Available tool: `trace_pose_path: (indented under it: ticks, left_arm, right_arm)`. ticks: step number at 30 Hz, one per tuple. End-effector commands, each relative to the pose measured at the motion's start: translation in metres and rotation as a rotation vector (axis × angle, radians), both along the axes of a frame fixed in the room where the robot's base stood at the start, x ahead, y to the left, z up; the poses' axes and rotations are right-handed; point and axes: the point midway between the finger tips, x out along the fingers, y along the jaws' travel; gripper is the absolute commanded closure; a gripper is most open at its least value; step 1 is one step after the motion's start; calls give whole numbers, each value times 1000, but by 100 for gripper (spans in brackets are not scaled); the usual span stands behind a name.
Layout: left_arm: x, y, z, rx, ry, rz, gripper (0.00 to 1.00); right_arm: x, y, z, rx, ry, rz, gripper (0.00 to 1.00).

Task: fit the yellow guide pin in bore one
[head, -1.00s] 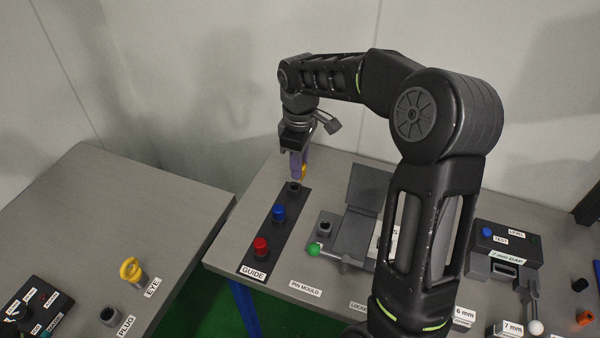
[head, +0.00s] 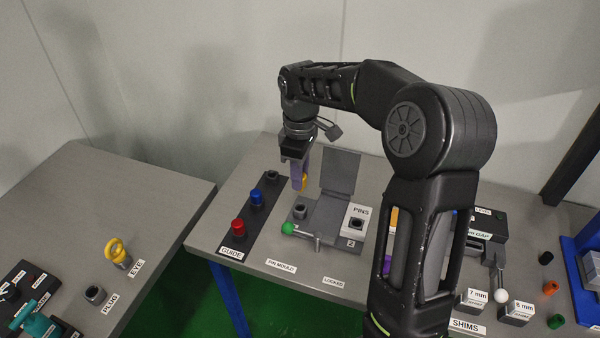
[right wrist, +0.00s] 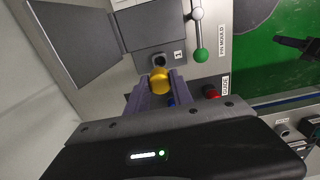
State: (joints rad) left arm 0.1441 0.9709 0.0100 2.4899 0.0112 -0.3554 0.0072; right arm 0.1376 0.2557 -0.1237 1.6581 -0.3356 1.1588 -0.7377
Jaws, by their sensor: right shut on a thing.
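My right gripper (head: 299,186) points down, shut on the yellow guide pin (head: 305,182). In the right wrist view the pin's round yellow end (right wrist: 159,81) shows between the purple fingers. The pin is held in the air, apart from bore one. Bore one (head: 299,211) is a dark round socket on the left part of the pin mould (head: 325,222). In the right wrist view bore one (right wrist: 162,60) is beside a "1" label, just past the pin. The pin's lower end is mostly hidden by the fingers. My left gripper is out of view.
The guide rack (head: 240,217) holds a red pin (head: 238,227) and a blue pin (head: 256,196); its far socket (head: 272,175) is empty. A green-knobbed lever (head: 288,228) sits at the mould's front. The mould's hinged plate (head: 340,172) stands open behind. Bore two (head: 357,223) is at right.

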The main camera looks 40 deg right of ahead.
Motion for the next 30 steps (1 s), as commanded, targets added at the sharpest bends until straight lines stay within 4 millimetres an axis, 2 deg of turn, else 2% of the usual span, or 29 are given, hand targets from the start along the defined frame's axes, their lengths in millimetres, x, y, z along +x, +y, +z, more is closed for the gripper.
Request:
trace_pose_path:
  ticks: [15, 30]
  left_arm:
    - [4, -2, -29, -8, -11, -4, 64]
    - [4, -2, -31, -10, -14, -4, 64]
  right_arm:
    - [0, 0, -47, -1, 1, 0, 100]
    - [0, 0, -52, -1, 1, 0, 100]
